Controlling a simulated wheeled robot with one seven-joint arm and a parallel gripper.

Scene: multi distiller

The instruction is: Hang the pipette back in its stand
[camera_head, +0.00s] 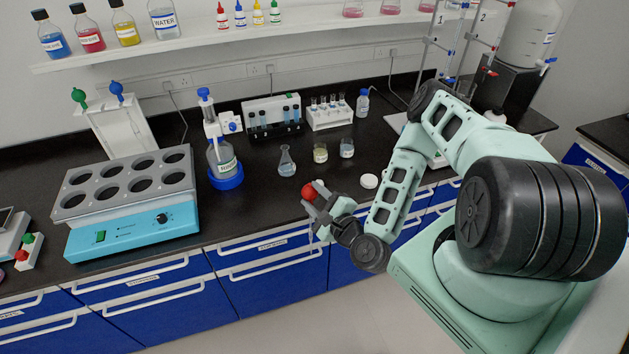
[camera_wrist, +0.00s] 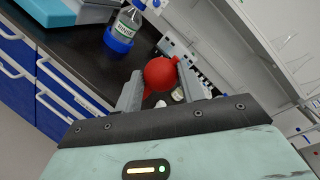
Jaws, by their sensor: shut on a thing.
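The pipette shows as a round red bulb (camera_head: 308,191) in my gripper (camera_head: 319,196); it also shows between the fingers in the wrist view (camera_wrist: 160,74). My gripper is shut on it, in front of the bench's front edge. The pipette's tube is mostly hidden by the fingers; a thin pale length seems to hang below them. The white pipette stand (camera_head: 121,128) is at the back left of the bench, far from my gripper. A green-bulbed pipette (camera_head: 79,96) and a blue-bulbed pipette (camera_head: 116,88) hang in it.
Between my gripper and the stand are a bottle with a blue base (camera_head: 226,165) and a grey-topped blue heating block (camera_head: 133,205). A flask (camera_head: 287,162), two small beakers and a white lid (camera_head: 369,181) stand near my gripper. A shelf (camera_head: 240,32) runs above.

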